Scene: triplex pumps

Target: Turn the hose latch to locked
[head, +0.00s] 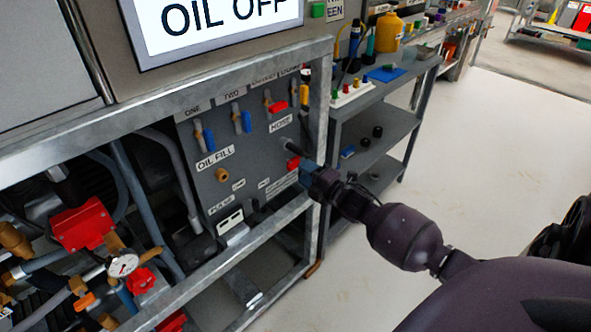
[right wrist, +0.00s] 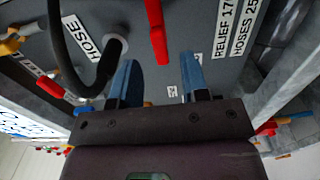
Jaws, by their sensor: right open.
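The hose latch is a red handle (head: 293,163) on the grey panel (head: 240,155), below the HOSE label (head: 281,123). In the right wrist view the red latch (right wrist: 156,32) shows as a bar just beyond the gap between my fingers. My right gripper (head: 306,171) is close in front of the panel by the latch. In the right wrist view its two blue fingers (right wrist: 160,78) are open and apart, with nothing held between them. The latch's lower end seems just short of the fingers; contact cannot be told. My left gripper is not in view.
A dark hose (right wrist: 88,68) bends from a round port left of the latch, close to my left-hand finger. A grey frame post (head: 319,120) stands beside my right gripper. Coloured valve handles (head: 246,122) line the panel's top. The floor at right is clear.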

